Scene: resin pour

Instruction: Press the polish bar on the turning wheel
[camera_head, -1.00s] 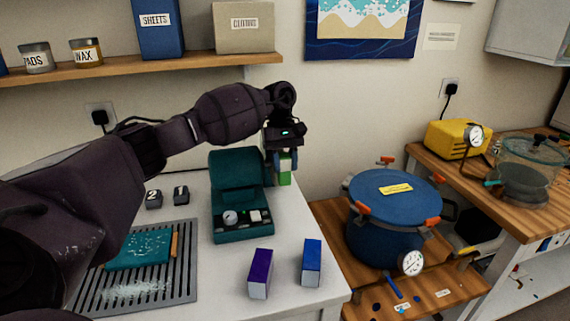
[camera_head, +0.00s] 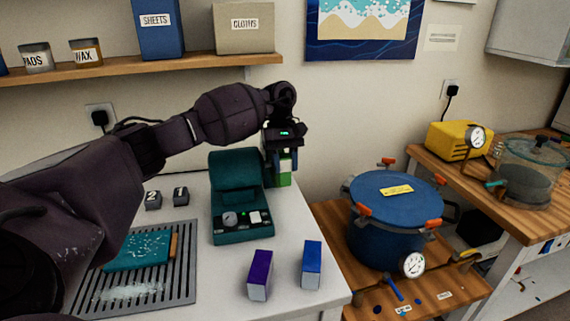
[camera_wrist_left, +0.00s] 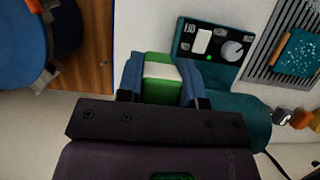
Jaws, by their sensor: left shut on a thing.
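My left gripper (camera_head: 283,164) is shut on a green polish bar (camera_head: 284,180) with a pale band. The bar also shows in the left wrist view (camera_wrist_left: 162,70), held between two blue fingers. The gripper is beside the right rear of a teal polishing machine (camera_head: 236,170). The machine's front panel (camera_wrist_left: 200,42) has a knob, a white switch and a lit green lamp. I cannot make out the wheel, or whether the bar touches it. My right gripper is not in view.
A purple block (camera_head: 260,274) and a blue block (camera_head: 312,264) stand on the white table's front right. A slotted grey tray (camera_head: 183,285) with a teal piece (camera_head: 137,250) lies left. A blue pot (camera_head: 395,215) stands on a lower wooden surface at right.

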